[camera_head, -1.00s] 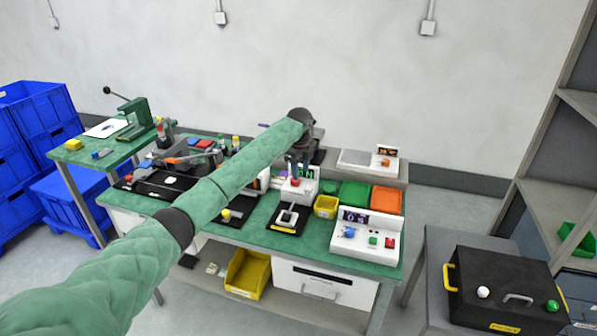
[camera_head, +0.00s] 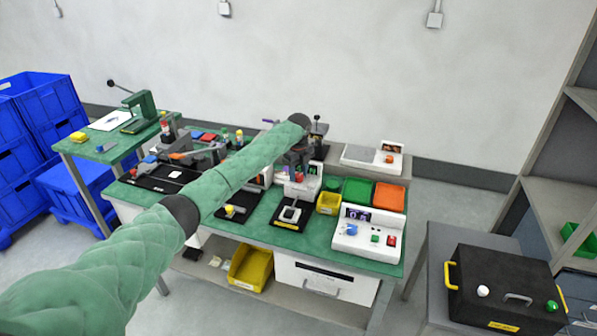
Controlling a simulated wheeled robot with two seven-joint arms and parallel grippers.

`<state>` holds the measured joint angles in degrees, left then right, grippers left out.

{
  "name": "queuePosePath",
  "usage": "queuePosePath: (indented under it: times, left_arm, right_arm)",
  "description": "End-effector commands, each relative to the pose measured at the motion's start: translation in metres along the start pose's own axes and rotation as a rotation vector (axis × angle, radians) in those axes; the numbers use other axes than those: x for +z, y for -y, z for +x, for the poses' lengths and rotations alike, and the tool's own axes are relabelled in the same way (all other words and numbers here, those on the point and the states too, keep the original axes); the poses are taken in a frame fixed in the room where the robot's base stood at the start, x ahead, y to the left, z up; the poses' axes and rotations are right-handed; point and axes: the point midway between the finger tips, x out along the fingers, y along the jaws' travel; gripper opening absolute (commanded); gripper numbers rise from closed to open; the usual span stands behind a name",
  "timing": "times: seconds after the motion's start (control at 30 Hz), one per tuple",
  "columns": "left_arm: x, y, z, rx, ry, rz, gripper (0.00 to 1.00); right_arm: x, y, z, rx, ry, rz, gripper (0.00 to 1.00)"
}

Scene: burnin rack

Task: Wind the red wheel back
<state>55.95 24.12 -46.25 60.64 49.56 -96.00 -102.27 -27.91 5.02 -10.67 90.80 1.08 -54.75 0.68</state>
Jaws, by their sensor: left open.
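A small red round part (camera_head: 300,177) shows on a white device (camera_head: 302,188) at the middle of the green bench; it is too small for me to tell whether it is the red wheel. My left arm reaches across the bench from the lower left. Its dark gripper (camera_head: 298,161) points down just above and behind the red part, and the arm partly hides the area around it. The fingers are open, and I cannot tell whether they touch anything. My right gripper is not in view.
A white control box (camera_head: 368,236) with blue, green and red knobs stands at the bench's front right. Yellow (camera_head: 328,203), green (camera_head: 356,190) and orange (camera_head: 389,196) bins sit behind it. A black case (camera_head: 505,290) is on the right table. Blue crates (camera_head: 45,105) stand far left.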

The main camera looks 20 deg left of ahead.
Motion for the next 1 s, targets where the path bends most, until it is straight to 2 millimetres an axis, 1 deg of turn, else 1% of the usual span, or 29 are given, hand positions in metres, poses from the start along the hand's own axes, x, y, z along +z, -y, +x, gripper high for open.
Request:
queuePosePath:
  times: [0.1, 0.3, 0.33, 0.4, 0.47, 0.5, 0.67, 0.87, 0.93, 1.0]
  left_arm:
    - [0.0, 0.0, 0.003, 0.001, 0.0, 0.0, 0.43]
    - [0.0, 0.0, 0.004, 0.001, 0.0, 0.0, 0.43]
    - [0.0, 0.0, 0.004, 0.001, 0.0, 0.0, 0.41]
    - [0.0, 0.0, 0.004, 0.0, 0.0, 0.0, 0.27]
    - [0.0, 0.0, 0.004, 0.0, 0.0, 0.0, 0.15]
    - [0.0, 0.0, 0.004, 0.0, 0.0, 0.0, 0.11]
    - [0.0, 0.0, 0.003, 0.0, 0.0, -0.005, 0.11]
    - [0.0, 0.0, 0.003, 0.001, 0.0, -0.055, 0.11]
    - [0.0, 0.0, 0.002, 0.0, 0.0, -0.09, 0.11]
    - [0.0, 0.0, 0.002, 0.0, -0.001, -0.133, 0.11]
  right_arm:
    - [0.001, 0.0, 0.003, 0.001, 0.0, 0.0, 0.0]
    - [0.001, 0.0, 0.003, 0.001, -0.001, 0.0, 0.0]
    - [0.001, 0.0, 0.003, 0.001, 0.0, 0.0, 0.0]
    - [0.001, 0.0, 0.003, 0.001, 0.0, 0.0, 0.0]
    - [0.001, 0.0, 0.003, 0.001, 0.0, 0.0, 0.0]
    - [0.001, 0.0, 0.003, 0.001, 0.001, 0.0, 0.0]
    - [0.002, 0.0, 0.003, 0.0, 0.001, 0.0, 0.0]
    - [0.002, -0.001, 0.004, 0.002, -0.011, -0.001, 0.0]
    - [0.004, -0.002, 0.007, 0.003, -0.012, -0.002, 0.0]
    - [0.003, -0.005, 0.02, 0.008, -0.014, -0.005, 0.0]
